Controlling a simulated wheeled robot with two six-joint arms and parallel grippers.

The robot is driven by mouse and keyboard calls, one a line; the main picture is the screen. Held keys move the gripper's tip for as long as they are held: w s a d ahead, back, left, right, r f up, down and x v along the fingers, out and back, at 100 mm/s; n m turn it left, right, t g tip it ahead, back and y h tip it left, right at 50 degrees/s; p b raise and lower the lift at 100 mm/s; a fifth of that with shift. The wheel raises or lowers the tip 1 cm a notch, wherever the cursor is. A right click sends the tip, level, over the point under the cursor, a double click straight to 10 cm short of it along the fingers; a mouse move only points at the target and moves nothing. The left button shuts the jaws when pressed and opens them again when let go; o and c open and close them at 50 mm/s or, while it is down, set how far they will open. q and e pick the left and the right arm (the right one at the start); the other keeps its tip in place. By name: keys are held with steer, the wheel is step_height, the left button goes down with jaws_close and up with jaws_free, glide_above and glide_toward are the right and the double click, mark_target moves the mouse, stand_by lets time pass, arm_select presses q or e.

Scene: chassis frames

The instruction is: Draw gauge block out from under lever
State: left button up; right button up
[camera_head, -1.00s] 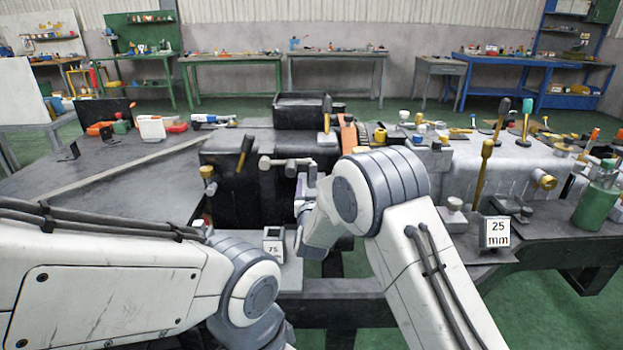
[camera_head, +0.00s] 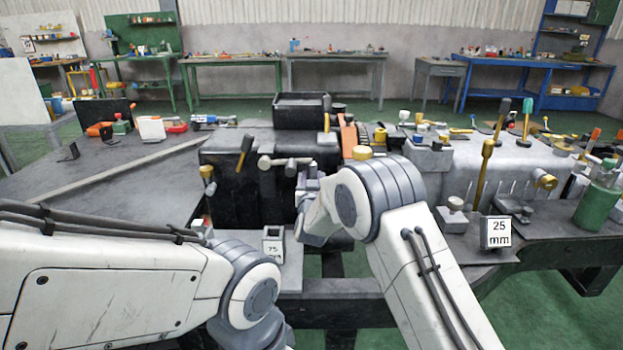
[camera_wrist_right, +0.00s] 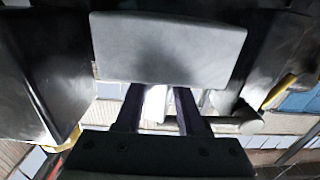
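In the right wrist view a plain grey block (camera_wrist_right: 170,48) lies across the tips of my right gripper (camera_wrist_right: 160,100). Its two dark fingers stand apart with a bright gap between them. The block hides the tips, so I cannot tell whether they grip it. In the head view my right gripper (camera_head: 308,181) is mostly hidden by its wrist, close to a grey lever-like bar (camera_head: 285,162) on the black machine front. A block marked 75 (camera_head: 273,244) stands on a grey ledge below. My left gripper is out of view.
A block marked 25 mm (camera_head: 496,232) stands on the right bench, with a green canister (camera_head: 598,200) beyond it. A black bin (camera_head: 301,110) sits at the back. The left tabletop (camera_head: 120,175) has bare room.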

jaws_close()
steer(key=shift+s, duration=0.2)
steer(key=shift+s+b, duration=0.3)
steer(key=shift+s, duration=2.35)
steer(key=shift+s, duration=0.2)
steer(key=shift+r, duration=0.2)
steer(key=shift+r+p, duration=1.65)
steer(key=shift+r, duration=0.7)
steer(key=shift+a, duration=0.1)
